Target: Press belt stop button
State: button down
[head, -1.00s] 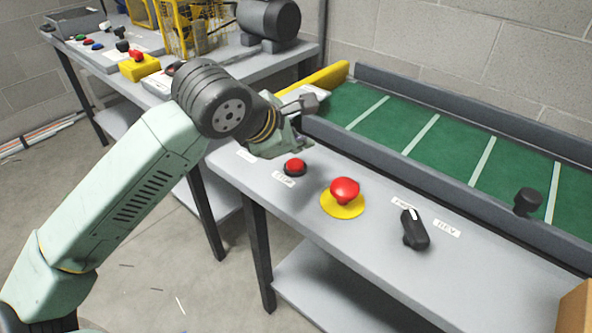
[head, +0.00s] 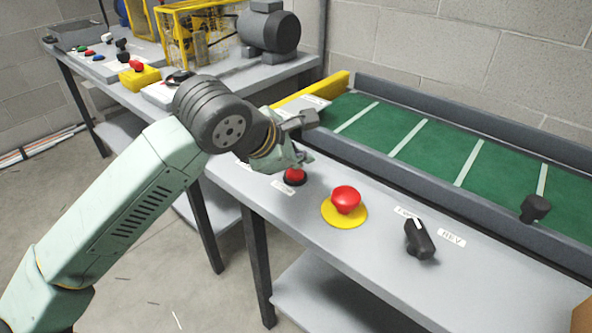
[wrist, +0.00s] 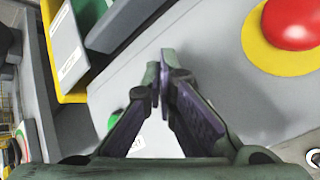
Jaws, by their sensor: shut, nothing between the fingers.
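The small red button (head: 294,175) in a black collar, with a white label in front, sits on the grey console in the head view. My gripper (head: 302,160) is just above and behind it and overlaps its upper edge; contact cannot be told. In the wrist view my gripper (wrist: 160,82) is shut and empty, pointing down at the console, and the small red button is hidden there. The green belt (head: 430,150) with white stripes runs behind the console.
A large red mushroom button (head: 346,198) on a yellow disc stands close to the right. A black selector knob (head: 419,240) is farther right. A green button (wrist: 115,119) shows beside my fingers. A yellow bar (head: 312,92) and dark rail (head: 390,170) lie behind.

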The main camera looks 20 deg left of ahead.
aim_at(299, 174)
jog(key=shift+f, duration=0.15)
dwell(0.5)
jog(key=shift+f+b, duration=0.35)
jog(key=shift+b, duration=0.45)
dwell(0.4)
jog(key=shift+r, duration=0.5)
notch_tip(299, 174, up, 6)
jog(key=p, duration=0.2)
dwell(0.3)
dwell(0.6)
